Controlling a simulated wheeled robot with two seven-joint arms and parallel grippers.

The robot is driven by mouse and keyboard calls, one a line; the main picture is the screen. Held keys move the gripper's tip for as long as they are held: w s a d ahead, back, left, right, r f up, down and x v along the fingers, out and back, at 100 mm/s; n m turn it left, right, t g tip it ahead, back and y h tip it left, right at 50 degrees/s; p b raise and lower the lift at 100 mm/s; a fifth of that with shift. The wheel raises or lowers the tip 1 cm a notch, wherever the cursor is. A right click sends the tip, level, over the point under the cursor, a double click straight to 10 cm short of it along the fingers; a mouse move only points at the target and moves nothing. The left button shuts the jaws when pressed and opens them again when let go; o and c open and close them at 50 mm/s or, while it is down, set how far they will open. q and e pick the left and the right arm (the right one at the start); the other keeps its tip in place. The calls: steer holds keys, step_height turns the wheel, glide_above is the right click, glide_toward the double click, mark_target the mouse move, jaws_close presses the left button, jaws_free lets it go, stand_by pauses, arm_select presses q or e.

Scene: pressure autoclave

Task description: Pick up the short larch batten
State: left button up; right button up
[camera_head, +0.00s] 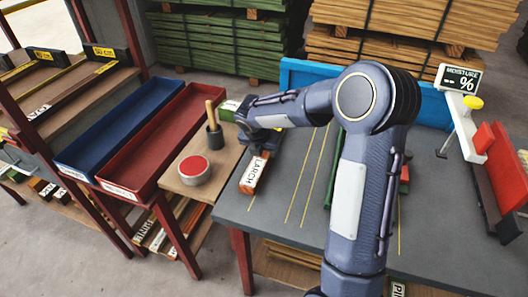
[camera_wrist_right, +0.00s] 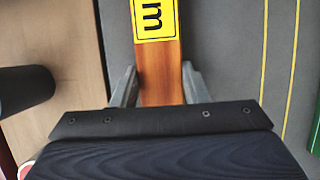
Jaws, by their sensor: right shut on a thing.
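The short larch batten (camera_head: 255,173) is an orange-brown bar with a white LARCH label on its near end, at the left edge of the grey table in the head view. In the right wrist view the batten (camera_wrist_right: 158,72) runs up the picture between the fingers and carries a yellow label with a black "m". My right gripper (camera_wrist_right: 158,88) is shut on it, one finger along each side. In the head view the right gripper (camera_head: 246,136) is partly hidden by its wrist. I cannot tell whether the batten touches the table. My left gripper is out of view.
The grey table (camera_head: 285,213) has yellow lines. Left of it, a wooden stand holds a red-topped tin (camera_head: 194,169) and a dark cup (camera_head: 215,138) with a handle in it. Red (camera_head: 167,140) and blue (camera_head: 122,124) trays lie further left. A moisture meter (camera_head: 460,80) stands right.

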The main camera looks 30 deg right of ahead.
steer(key=shift+r, duration=0.45)
step_height(320, 180, up, 2)
steer(key=shift+r+p, duration=0.2)
steer(key=shift+p, duration=0.15)
steer(key=s+a+r, duration=0.2)
steer(key=r, duration=0.1)
steer(key=s+a+r, duration=0.1)
steer(key=r, duration=0.1)
steer(key=shift+a+r, duration=0.1)
steer(key=shift+r, duration=0.1)
steer(key=s+a+r, duration=0.4)
steer(key=s+a, duration=0.2)
steer(key=s, duration=0.1)
steer(key=shift+a, duration=0.35)
